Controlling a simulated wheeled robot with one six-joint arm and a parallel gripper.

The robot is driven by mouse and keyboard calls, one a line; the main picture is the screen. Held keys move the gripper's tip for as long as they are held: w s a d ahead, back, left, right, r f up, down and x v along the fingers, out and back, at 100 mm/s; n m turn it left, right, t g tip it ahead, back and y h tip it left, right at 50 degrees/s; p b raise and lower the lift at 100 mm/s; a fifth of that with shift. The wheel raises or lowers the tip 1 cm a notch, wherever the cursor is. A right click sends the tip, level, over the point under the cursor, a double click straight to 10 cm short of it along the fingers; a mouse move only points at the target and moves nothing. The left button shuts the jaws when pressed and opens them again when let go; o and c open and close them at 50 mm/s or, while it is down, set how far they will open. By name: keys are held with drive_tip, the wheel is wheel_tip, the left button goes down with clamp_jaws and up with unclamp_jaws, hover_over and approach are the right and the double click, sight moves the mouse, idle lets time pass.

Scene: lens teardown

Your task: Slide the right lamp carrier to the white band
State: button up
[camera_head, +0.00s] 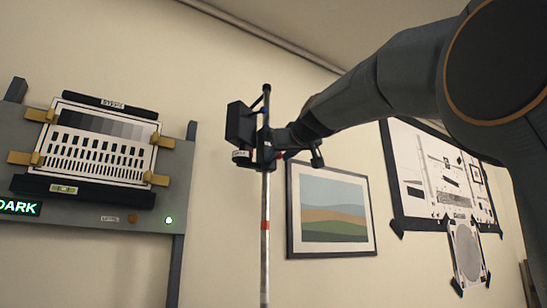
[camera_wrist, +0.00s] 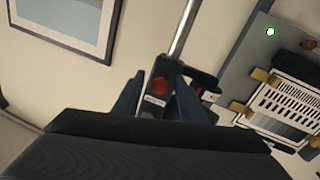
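The lamp carrier (camera_head: 266,153) is a dark clamp with a small label and a black lamp head (camera_head: 240,124). It sits around an upright pole near its top. My gripper (camera_wrist: 160,80) is at the carrier. The pole (camera_head: 265,195) is pale below the carrier, with a red band (camera_head: 265,225) lower down. I cannot pick out a separate white band.
A grey board (camera_head: 185,190) at left holds a test chart (camera_head: 98,143) with yellow clips and a green light. A framed landscape (camera_head: 333,208) hangs behind the pole. More charts (camera_head: 440,175) hang at right, behind my arm.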

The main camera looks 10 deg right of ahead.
drive_tip(key=shift+w, duration=0.3)
clamp_jaws()
drive_tip(key=shift+a, duration=0.15)
drive_tip(key=shift+f, duration=0.15)
